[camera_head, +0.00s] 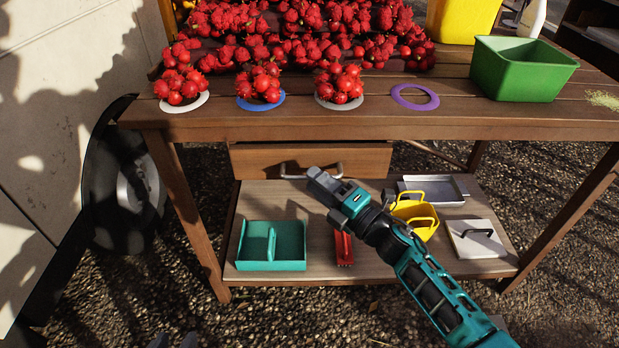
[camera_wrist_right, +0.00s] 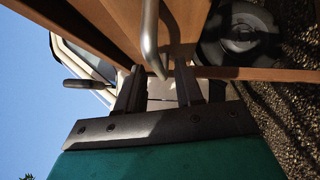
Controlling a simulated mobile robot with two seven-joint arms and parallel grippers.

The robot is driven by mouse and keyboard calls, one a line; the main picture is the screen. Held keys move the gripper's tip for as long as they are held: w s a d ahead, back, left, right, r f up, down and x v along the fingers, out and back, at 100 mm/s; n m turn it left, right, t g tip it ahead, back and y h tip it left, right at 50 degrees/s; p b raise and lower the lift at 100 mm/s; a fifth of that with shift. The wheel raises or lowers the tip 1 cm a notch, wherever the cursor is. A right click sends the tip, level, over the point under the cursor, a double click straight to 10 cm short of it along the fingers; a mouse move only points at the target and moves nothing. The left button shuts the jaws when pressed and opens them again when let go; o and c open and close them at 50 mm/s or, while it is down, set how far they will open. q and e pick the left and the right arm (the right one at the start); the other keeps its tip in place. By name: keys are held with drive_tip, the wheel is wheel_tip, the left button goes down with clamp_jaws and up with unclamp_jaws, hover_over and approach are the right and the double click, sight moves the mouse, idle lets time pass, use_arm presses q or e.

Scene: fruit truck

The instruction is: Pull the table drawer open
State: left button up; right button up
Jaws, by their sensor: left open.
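The wooden drawer (camera_head: 355,160) hangs under the tabletop and looks closed. Its metal bar handle (camera_head: 290,170) is partly covered by my right gripper (camera_head: 321,182), whose arm comes in from the lower right. In the right wrist view the handle (camera_wrist_right: 150,40) reaches down between the two parted fingers of the right gripper (camera_wrist_right: 160,80). The fingers stand apart with space on both sides of the bar; whether either touches it I cannot tell. Only the tips of my left gripper (camera_head: 173,343) show at the bottom edge, apart and away from the drawer.
The wooden table (camera_head: 450,118) carries red fruit piles, coloured rings and a green bin (camera_head: 520,70). The lower shelf (camera_head: 300,205) holds a teal tray (camera_head: 288,243), a yellow basket (camera_head: 415,212), a metal tray (camera_head: 450,185) and a white lidded item (camera_head: 477,240). Gravel lies in front.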

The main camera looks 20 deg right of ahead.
drive_tip(key=shift+x, duration=1.35)
drive_tip(key=shift+c, duration=0.3)
clamp_jaws()
